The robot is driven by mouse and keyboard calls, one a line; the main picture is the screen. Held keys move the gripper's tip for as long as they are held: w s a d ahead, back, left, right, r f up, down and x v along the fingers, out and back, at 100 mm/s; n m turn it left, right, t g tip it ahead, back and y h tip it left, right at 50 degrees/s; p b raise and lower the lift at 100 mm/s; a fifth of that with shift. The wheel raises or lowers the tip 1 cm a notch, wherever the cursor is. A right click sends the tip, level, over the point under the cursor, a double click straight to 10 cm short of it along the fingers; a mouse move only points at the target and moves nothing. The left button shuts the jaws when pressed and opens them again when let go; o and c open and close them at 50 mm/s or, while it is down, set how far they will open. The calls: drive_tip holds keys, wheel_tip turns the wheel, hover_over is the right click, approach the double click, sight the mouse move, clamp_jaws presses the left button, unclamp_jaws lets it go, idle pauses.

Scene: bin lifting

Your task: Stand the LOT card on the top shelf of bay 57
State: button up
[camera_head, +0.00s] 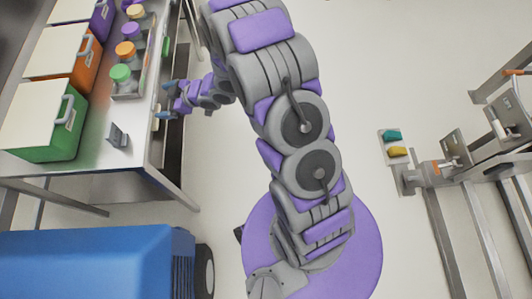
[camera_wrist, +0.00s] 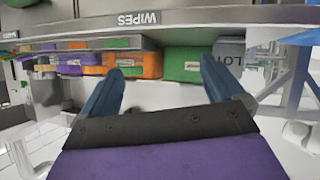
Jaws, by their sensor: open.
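A small grey card (camera_head: 118,135) stands near the front end of the bench at left in the head view. In the wrist view a grey card lettered LOT (camera_wrist: 230,58) shows at upper right, beside a green box and partly behind my right finger. My gripper (camera_head: 163,99) is at the bench's right edge, to the right of and beyond the card, apart from it. In the wrist view my gripper (camera_wrist: 160,82) has its two blue fingers wide apart with nothing between them. No number 57 is readable, so I cannot tell which bay that is.
The bench (camera_head: 145,150) holds green (camera_head: 55,125), orange and purple boxes and a tray of capped jars (camera_head: 125,75). A shelf edge marked WIPES (camera_wrist: 135,19) crosses the wrist view. A blue bulk (camera_head: 90,265) is at lower left, a metal frame (camera_head: 440,215) at right. Pale floor lies between.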

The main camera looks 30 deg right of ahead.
drive_tip(key=d+r+m+h, duration=0.2)
drive_tip(key=d+r+h, duration=0.1)
drive_tip(key=d, duration=0.3)
drive_tip(key=d+r+m+h, duration=0.1)
drive_tip(key=d+r+h, duration=0.3)
drive_tip(key=d, duration=0.2)
drive_tip(key=s+d+r+m+g+h, duration=0.1)
drive_tip(key=s+d+r+m+g, duration=0.1)
drive_tip(key=s, duration=0.5)
drive_tip(key=s+d+r+m+g+h, duration=0.1)
drive_tip(key=s+d+r, duration=0.3)
drive_tip(key=s, duration=0.4)
drive_tip(key=s+d+r+m+g+h, duration=0.2)
drive_tip(key=s+d+r+m, duration=0.1)
drive_tip(key=s, duration=0.5)
drive_tip(key=shift+d+r+m+g, duration=0.3)
drive_tip(key=shift+d+m, duration=0.3)
drive_tip(key=shift+d, duration=0.2)
drive_tip(key=s+a+r+g, duration=0.1)
drive_tip(key=s, duration=0.5)
drive_tip(key=s+a+r+m+g+y, duration=0.1)
drive_tip(key=s+a, duration=0.1)
drive_tip(key=s, duration=0.4)
drive_tip(key=s+a+r+m+g, duration=0.1)
drive_tip(key=s+g, duration=0.1)
drive_tip(key=s, duration=0.4)
drive_tip(key=shift+s+a+r, duration=0.15)
drive_tip(key=shift+s+r, duration=0.1)
drive_tip(key=shift+s, duration=0.1)
drive_tip(key=shift+c, duration=0.2)
